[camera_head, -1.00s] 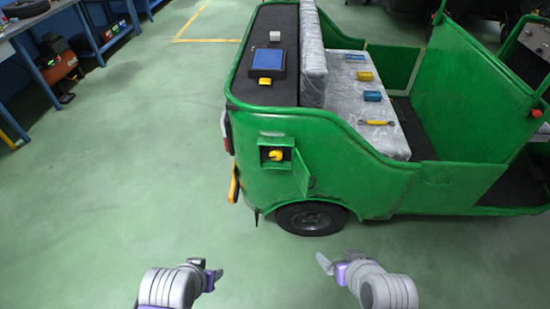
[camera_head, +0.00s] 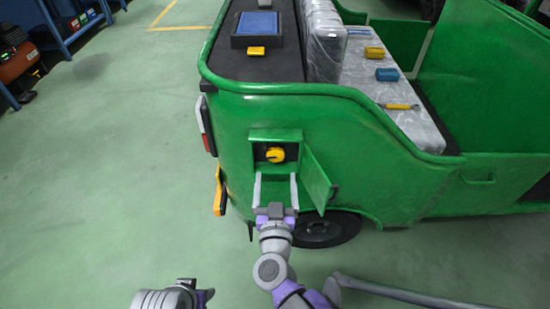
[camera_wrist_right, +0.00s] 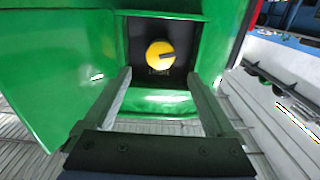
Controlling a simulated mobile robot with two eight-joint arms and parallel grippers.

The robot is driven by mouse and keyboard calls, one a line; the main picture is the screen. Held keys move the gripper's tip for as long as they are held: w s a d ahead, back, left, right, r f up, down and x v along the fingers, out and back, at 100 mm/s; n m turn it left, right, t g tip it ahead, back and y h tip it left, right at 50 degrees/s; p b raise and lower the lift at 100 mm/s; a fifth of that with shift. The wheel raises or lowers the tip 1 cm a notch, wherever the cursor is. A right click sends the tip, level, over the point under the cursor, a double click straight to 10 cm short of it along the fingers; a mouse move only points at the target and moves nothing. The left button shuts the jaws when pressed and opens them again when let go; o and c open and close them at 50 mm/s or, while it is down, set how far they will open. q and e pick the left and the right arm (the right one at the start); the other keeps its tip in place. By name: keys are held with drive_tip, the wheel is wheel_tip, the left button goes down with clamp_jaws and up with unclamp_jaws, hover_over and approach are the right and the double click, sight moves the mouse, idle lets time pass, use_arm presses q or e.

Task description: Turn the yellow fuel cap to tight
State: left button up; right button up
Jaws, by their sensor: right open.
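The yellow fuel cap (camera_head: 275,155) sits in a dark recess in the green side panel of the rickshaw (camera_head: 330,125). In the right wrist view the cap (camera_wrist_right: 160,56) is round with a dark slot, at the upper middle. The green flap (camera_head: 317,182) of the recess stands open to the right. My right gripper (camera_head: 275,177) is open just below and in front of the cap, its two fingers apart and empty. In the right wrist view the fingers (camera_wrist_right: 158,80) lie to either side, below the cap, apart from it. My left gripper (camera_head: 205,297) is at the bottom edge, its fingers mostly hidden.
A wheel (camera_head: 325,230) is under the panel, right of my right arm. A yellow-orange part (camera_head: 219,190) sticks out at the left corner. Blue and yellow items and a wrench (camera_head: 400,106) lie on the seat. The floor (camera_head: 110,190) at left is clear.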

sight(276, 156)
drive_tip(key=w+b, duration=0.1)
drive_tip(key=w, duration=0.7)
drive_tip(key=shift+c, duration=0.2)
drive_tip(key=c, duration=1.3)
